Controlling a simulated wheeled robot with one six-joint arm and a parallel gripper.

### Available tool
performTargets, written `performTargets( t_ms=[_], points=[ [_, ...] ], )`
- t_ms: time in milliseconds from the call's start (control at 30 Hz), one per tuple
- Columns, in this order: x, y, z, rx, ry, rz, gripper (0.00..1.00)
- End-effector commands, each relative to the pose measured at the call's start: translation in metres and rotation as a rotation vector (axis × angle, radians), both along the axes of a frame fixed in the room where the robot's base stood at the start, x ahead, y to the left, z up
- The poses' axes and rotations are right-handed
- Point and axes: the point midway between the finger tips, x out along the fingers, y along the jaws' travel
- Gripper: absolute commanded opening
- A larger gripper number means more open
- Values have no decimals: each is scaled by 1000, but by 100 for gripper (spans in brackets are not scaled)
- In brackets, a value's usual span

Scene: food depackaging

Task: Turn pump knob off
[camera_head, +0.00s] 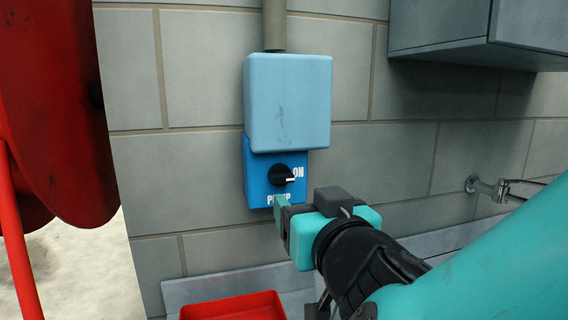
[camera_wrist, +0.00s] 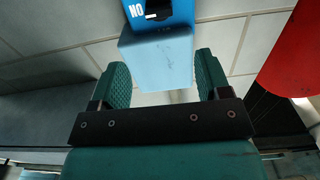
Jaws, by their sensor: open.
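The black pump knob (camera_head: 281,175) sits on the blue switch box (camera_head: 258,188), which has white lettering "ON" and "PUMP". Its white mark points right, toward "ON". In the wrist view the knob (camera_wrist: 157,9) is at the top edge and appears upside down, with "ON" beside it. My gripper (camera_head: 279,207) is just below the knob in the head view, in front of the lower part of the box. In the wrist view its two green fingers (camera_wrist: 163,72) are spread apart and empty. Whether it touches the box cannot be told.
A light blue box (camera_head: 288,100) is mounted above the switch, with a pipe (camera_head: 273,25) over it. A red bin (camera_head: 235,308) is below. A large red object (camera_head: 50,100) stands left. A grey cabinet (camera_head: 440,50) and a tap (camera_head: 497,190) are at right.

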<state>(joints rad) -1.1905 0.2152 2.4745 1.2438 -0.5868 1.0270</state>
Motion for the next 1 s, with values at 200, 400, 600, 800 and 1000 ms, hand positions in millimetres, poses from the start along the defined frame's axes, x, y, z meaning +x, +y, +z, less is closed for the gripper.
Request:
performTargets(
  t_ms=[200,400,600,800,1000],
  points=[
    [51,13,6,-3,2,-8,70],
    [88,23,4,-2,1,-5,70],
    [109,30,2,-2,2,-2,70],
    [113,32,-1,-1,1,-2,70],
    [113,32,-1,-1,1,-2,61]
  ],
)
